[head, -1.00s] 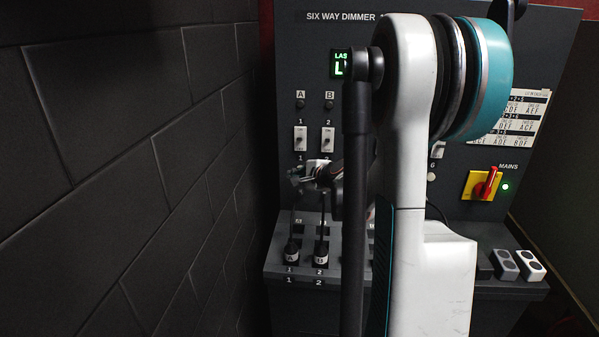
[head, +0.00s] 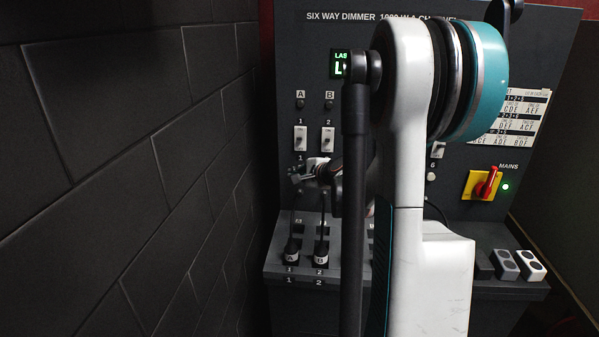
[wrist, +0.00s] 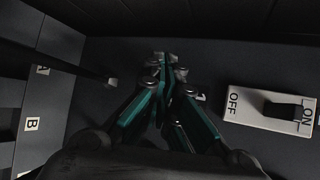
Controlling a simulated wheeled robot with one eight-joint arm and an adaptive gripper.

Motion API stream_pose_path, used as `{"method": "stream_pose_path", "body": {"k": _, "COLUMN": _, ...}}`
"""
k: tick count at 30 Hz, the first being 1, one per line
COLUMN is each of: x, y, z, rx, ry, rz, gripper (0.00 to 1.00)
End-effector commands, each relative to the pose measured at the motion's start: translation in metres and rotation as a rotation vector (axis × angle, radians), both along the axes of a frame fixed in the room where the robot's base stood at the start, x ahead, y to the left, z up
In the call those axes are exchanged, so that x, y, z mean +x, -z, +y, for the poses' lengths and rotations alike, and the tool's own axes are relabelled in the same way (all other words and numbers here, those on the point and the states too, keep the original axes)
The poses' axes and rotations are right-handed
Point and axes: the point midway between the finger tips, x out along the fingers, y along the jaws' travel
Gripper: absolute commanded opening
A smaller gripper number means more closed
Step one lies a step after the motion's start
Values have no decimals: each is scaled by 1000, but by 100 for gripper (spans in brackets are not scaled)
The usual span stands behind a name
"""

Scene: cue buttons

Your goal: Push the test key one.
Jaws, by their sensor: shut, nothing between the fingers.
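The test key one is not clearly visible; the spot under the lower "1" label, below the white rocker switch 1 (head: 300,138), is covered by my gripper (head: 300,174) in the head view. My gripper is close to the dimmer panel (head: 460,50) there, shut and empty. In the wrist view its fingers (wrist: 167,62) come together near the panel face. A small pale spot (wrist: 200,97) shows beside the fingers; I cannot tell if it is the key. Contact with the panel cannot be told. A white ON/OFF rocker (wrist: 268,108) lies right of the fingers.
Rocker switch 2 (head: 328,139) is beside switch 1. A red and yellow mains switch (head: 482,184) is at the right. A dark block wall (head: 120,150) is close on the left.

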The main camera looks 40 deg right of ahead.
Motion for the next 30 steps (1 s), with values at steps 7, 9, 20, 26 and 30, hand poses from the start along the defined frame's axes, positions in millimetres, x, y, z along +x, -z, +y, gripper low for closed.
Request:
{"method": "stream_pose_path", "body": {"k": 7, "x": 2, "y": 0, "z": -2, "rx": 0, "ry": 0, "rz": 0, "gripper": 0}}
{"method": "stream_pose_path", "body": {"k": 9, "x": 2, "y": 0, "z": -2, "rx": 0, "ry": 0, "rz": 0, "gripper": 0}}
{"method": "stream_pose_path", "body": {"k": 20, "x": -6, "y": 0, "z": 7, "rx": 0, "ry": 0, "rz": 0, "gripper": 0}}
{"method": "stream_pose_path", "body": {"k": 26, "x": -7, "y": 0, "z": 8, "rx": 0, "ry": 0, "rz": 0, "gripper": 0}}
{"method": "stream_pose_path", "body": {"k": 30, "x": -7, "y": 0, "z": 8, "rx": 0, "ry": 0, "rz": 0, "gripper": 0}}
